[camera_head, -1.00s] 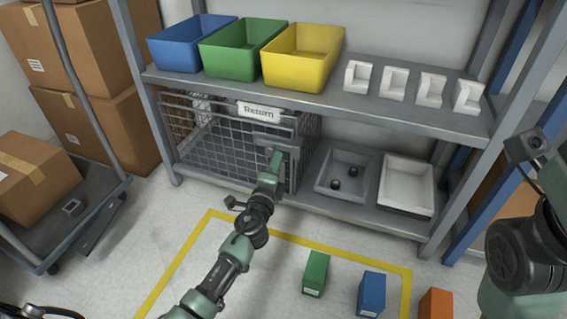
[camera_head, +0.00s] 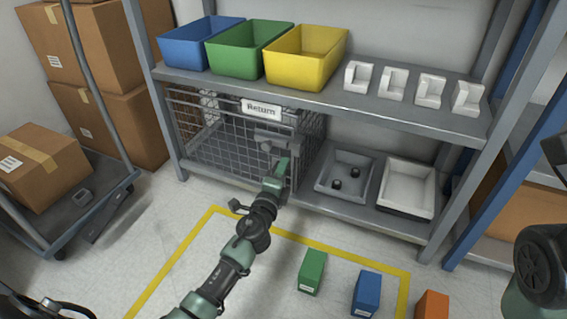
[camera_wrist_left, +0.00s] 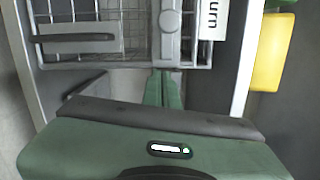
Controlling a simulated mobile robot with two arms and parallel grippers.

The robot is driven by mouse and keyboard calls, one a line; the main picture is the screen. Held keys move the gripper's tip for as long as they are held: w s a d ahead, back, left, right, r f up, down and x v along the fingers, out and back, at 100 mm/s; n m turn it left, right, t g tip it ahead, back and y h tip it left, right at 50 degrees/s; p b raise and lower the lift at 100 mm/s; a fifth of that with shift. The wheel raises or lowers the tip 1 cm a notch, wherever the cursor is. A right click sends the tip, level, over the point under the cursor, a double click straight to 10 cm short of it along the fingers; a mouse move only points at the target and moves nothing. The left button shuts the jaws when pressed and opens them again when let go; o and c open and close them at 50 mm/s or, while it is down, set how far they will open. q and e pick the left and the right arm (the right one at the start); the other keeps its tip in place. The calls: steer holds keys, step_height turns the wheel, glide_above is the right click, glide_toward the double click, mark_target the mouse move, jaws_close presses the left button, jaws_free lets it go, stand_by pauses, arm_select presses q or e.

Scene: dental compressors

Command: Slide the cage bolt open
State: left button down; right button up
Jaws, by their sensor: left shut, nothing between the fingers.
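The wire cage (camera_head: 222,145) stands on the lower shelf under a "Return" sign (camera_head: 262,109). Its grey bolt hardware (camera_head: 268,138) is at the right part of the cage front. In the left wrist view, a grey plate with a round knob (camera_wrist_left: 170,21) shows near the top, and a horizontal grey bar (camera_wrist_left: 75,38) lies to its left. My left gripper (camera_head: 281,166) is in front of the cage, just below the bolt hardware. Its green fingers (camera_wrist_left: 163,88) are together and empty, below the knob. Contact with the cage cannot be told. My right gripper is not visible.
Blue, green and yellow bins (camera_head: 305,58) and several white holders (camera_head: 393,82) stand on the upper shelf. A grey tray (camera_head: 343,172) and a white tray (camera_head: 408,187) sit right of the cage. Coloured boxes (camera_head: 313,272) stand on the floor. A cart (camera_head: 60,215) is at left.

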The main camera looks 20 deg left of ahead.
arm_select(q)
steer(key=s, duration=0.8)
steer(key=shift+s+d+f, duration=0.15)
steer(key=shift+s+f, duration=0.05)
